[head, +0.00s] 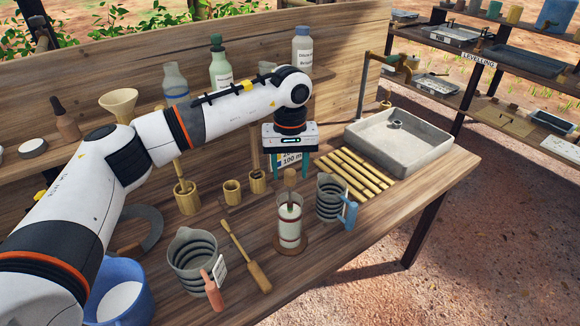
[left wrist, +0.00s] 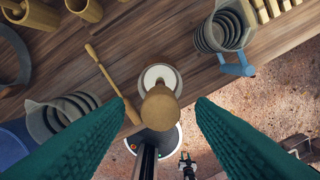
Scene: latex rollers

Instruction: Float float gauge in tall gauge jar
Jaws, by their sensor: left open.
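The tall gauge jar (head: 289,228) is clear with red bands and pale contents. It stands upright on a round brown base near the table's front edge. The float gauge (head: 290,177) shows a brown knob above the jar's mouth, its stem running down into the jar. In the left wrist view the gauge's knob (left wrist: 160,108) lies between my fingers, overlapping the jar's white contents (left wrist: 160,75). My left gripper (head: 289,172) points down above the jar, open, its teal fingers on either side of the knob and apart from it. My right gripper is not in view.
A ribbed jug with a blue handle (head: 331,198) stands close right of the jar. Bamboo sticks (head: 355,172) and a grey tray (head: 400,146) are behind right.

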